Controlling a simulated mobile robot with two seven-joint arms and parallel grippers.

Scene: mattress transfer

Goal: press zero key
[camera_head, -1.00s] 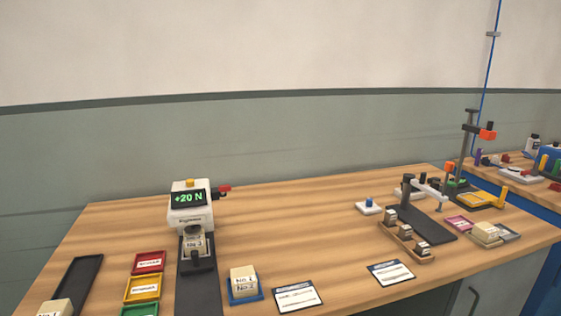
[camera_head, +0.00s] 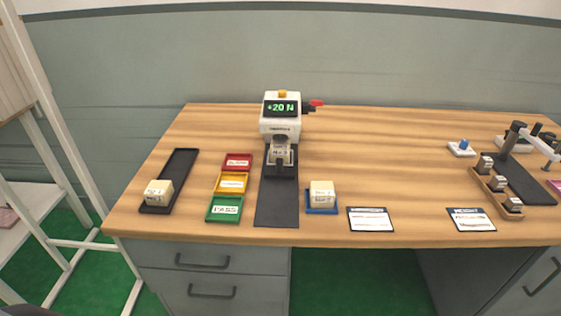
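The white testing device (camera_head: 281,122) stands at the back middle of the wooden table. Its dark screen (camera_head: 281,107) reads "+20 N" in green. A yellow-orange button (camera_head: 282,93) sits on top, and a red-tipped lever (camera_head: 315,103) sticks out at its right side. I cannot tell from a label which of these is the zero key. A labelled beige block (camera_head: 280,153) sits in the device's dark holder (camera_head: 281,170). Neither of my grippers shows in the head view.
A black tray (camera_head: 181,166) with a beige block (camera_head: 158,192) lies left. Red (camera_head: 238,162), yellow (camera_head: 231,183) and green trays (camera_head: 224,209) stand beside the device. A blue tray (camera_head: 321,209) holds another block. Two cards (camera_head: 371,219) lie front right. A white rack (camera_head: 50,130) stands left.

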